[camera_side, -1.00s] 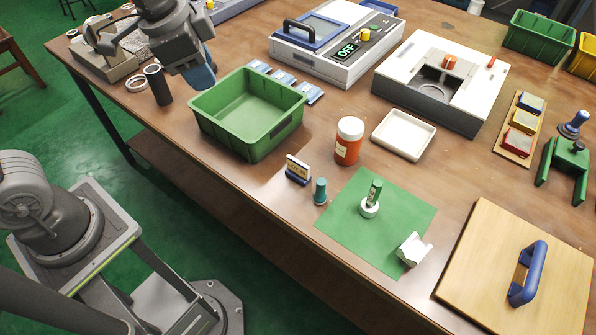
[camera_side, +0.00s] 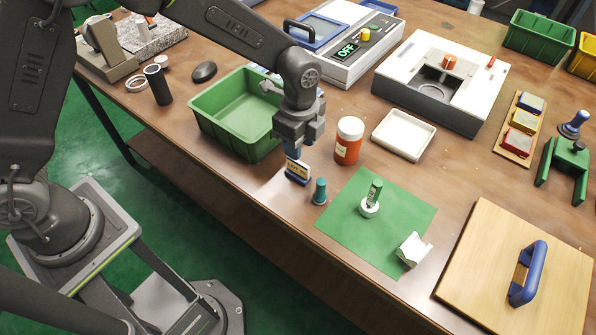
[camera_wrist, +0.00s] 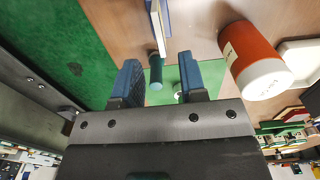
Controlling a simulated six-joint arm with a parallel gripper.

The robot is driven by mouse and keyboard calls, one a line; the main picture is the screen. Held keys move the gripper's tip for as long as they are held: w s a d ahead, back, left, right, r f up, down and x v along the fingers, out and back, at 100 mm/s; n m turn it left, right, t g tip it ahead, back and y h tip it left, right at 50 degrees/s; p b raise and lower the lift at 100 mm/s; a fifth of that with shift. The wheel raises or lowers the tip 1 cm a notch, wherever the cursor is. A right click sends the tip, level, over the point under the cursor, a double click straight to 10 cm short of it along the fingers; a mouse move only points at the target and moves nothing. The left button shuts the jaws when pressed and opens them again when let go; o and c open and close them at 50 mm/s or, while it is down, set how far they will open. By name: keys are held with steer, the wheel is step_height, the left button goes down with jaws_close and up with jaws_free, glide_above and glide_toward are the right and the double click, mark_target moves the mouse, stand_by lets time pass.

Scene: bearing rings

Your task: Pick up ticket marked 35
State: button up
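A small card with dark print stands in a blue holder (camera_side: 298,173) near the table's front edge; its number is too small to read. In the wrist view, a blue and white edge (camera_wrist: 160,18) that looks like this holder is at the top. My gripper (camera_side: 294,152) points down just above and behind the card in the side view. In the wrist view its blue fingers (camera_wrist: 160,82) are spread apart with nothing between them. I cannot tell whether the fingers touch the card. A white folded piece (camera_side: 413,249) lies on the green mat (camera_side: 345,228); no marking on it is readable.
A teal peg (camera_side: 320,191) stands close right of the holder. An orange jar (camera_side: 348,140) with a white lid stands behind it. A green bin (camera_side: 235,135) is at the left, partly behind my gripper. A white ring with a green roll (camera_side: 371,197) stands on the mat.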

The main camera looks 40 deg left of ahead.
mark_target(298, 173)
steer(key=f, duration=0.8)
steer(key=shift+a+f, duration=0.2)
steer(key=shift+c, duration=0.3)
steer(key=c, duration=0.6)
